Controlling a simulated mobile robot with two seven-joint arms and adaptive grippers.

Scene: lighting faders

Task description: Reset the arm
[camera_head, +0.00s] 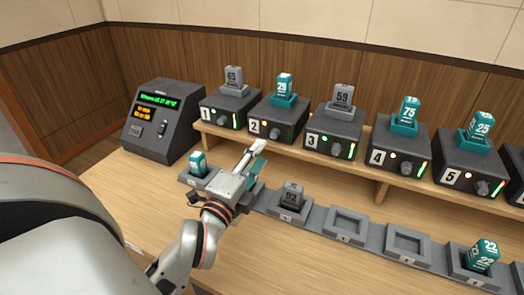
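My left gripper (250,160) reaches in from the lower left, over the left part of a grey slotted tray (318,218). A pale finger points up and right. A teal block (257,171) shows right beside the fingers, partly hidden by the gripper; I cannot tell whether it is held or only behind. The gripper hides most of the slot below. My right gripper is not in view.
Numbered fader boxes (333,135) stand on a raised wooden shelf behind the tray, with grey or teal blocks on top. A console with a lit display (163,118) is at the back left. Two tray slots (347,224) right of centre are empty. The front table is clear.

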